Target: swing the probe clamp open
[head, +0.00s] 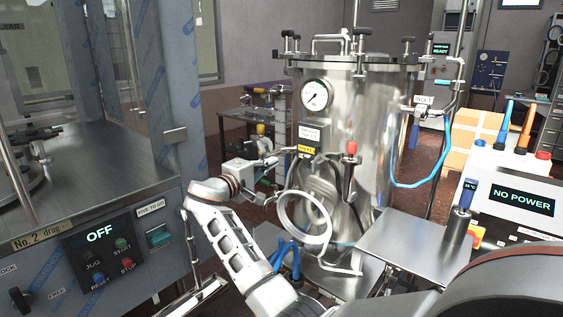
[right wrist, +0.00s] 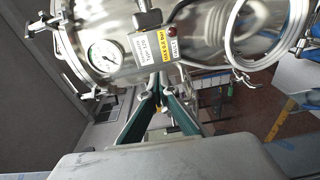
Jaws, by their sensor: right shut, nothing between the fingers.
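The steel tank (head: 370,120) stands in the middle of the head view. A red-topped metal fitting (head: 351,165) sits upright on its front, right of the white and yellow labels (head: 308,138). I cannot tell for certain which part is the probe clamp. A blue-topped probe (head: 465,195) stands upright on a steel shelf to the right. My right gripper (head: 281,159) is shut and empty at the tank's left, beside the labels. In the right wrist view its fingers (right wrist: 158,92) meet just below the labels (right wrist: 158,48). My left gripper is not in view.
A machine with an OFF panel (head: 100,245) fills the left. A NO POWER unit (head: 520,200) and a blue hose (head: 420,185) are at right.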

